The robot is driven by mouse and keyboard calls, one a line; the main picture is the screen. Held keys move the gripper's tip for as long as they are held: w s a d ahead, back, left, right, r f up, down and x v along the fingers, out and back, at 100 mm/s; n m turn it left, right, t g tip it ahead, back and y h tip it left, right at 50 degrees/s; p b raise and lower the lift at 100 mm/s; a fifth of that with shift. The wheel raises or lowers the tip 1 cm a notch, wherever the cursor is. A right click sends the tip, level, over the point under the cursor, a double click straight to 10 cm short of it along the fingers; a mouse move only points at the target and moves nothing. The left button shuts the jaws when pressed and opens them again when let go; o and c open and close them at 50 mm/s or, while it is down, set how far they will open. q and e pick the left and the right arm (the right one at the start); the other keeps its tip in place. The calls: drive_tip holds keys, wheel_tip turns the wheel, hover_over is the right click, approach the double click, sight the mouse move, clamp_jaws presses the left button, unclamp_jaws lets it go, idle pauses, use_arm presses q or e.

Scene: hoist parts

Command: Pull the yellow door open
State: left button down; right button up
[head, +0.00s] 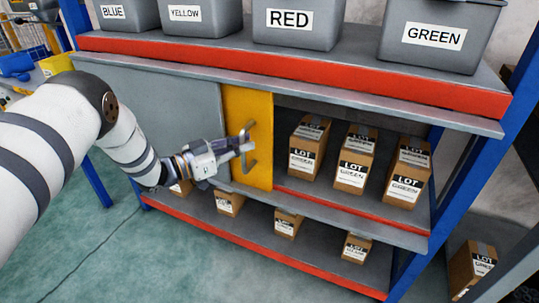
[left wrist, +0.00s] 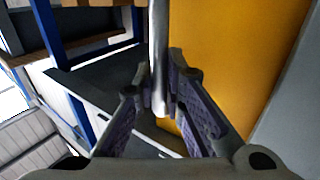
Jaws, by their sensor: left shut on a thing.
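The yellow door (head: 262,128) is an upright panel at the right end of a grey panel (head: 165,110) on the middle level of the shelf unit. It has a grey bar handle (head: 250,158). To its right the compartment is open and shows boxes. My left gripper (head: 243,149) reaches in from the left and is shut on the handle. In the left wrist view the gripper's fingers (left wrist: 157,88) are on either side of the handle bar (left wrist: 159,45), with the yellow door (left wrist: 235,55) behind on the right. My right gripper is out of view.
Cardboard boxes (head: 354,165) labelled LOT stand in the open compartment, and more (head: 288,222) on the lower shelf. Grey bins labelled BLUE, YELLOW, RED (head: 290,22) and GREEN stand on top. A blue post (head: 470,150) is at right. Green floor (head: 120,255) is clear in front.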

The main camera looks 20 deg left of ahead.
use_arm(q)
drive_tip(key=shift+a+f, duration=0.1)
drive_tip(key=shift+a, duration=1.45)
drive_tip(key=c, duration=1.7)
unclamp_jaws()
drive_tip(key=shift+o, duration=0.2)
drive_tip(key=v, duration=1.2)
